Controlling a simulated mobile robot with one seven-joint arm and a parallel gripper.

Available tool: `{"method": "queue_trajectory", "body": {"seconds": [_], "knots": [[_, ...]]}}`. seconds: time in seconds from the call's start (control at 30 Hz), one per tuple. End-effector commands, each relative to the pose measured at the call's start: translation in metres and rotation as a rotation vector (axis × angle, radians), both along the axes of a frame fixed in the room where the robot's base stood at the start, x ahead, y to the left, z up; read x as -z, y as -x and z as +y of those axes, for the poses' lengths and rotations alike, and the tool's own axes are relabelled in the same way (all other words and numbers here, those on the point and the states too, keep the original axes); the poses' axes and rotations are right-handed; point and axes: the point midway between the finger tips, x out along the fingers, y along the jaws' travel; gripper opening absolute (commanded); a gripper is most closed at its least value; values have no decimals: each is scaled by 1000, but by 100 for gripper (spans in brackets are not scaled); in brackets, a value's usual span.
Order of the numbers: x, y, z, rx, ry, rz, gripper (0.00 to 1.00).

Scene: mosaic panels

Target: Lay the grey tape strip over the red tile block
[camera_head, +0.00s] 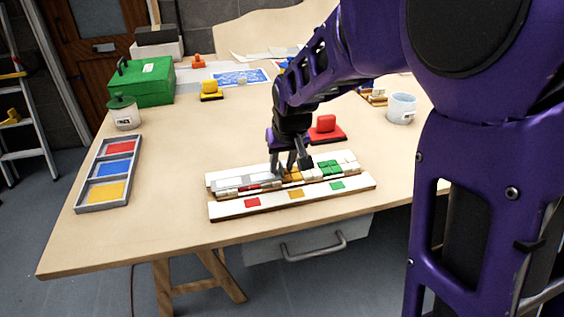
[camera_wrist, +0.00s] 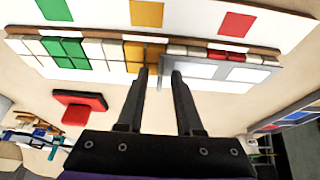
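The grey tape strip (camera_head: 235,184) lies flat along the left part of the tile panel. It also shows in the wrist view (camera_wrist: 214,72), with pale squares along it. A narrow row of red tiles (camera_wrist: 226,55) shows along its edge, beside white tiles; the head view shows only a little of this red (camera_head: 254,187). I cannot tell how much of the red block is under the strip. My gripper (camera_head: 288,172) points down at the strip's right end. In the wrist view its fingers (camera_wrist: 161,74) are apart, with the strip's end between or just below them.
Yellow and green tiles (camera_head: 328,167) continue right on the panel. A white board (camera_head: 275,200) with red, yellow and green marks lies in front. A red block on a dark base (camera_head: 326,128) stands behind, and a colour tray (camera_head: 103,185) lies left. The table's front left is clear.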

Motion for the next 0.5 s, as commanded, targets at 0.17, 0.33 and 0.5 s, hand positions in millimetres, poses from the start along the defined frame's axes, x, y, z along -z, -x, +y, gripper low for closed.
{"method": "queue_trajectory", "body": {"seconds": [0.17, 0.33, 0.5], "knots": [[0, 0, 0, 0, 0, 0, 36], [-5, 0, 0, 0, 0, 0, 36], [-31, 8, -3, 0, 0, -1, 36]]}}
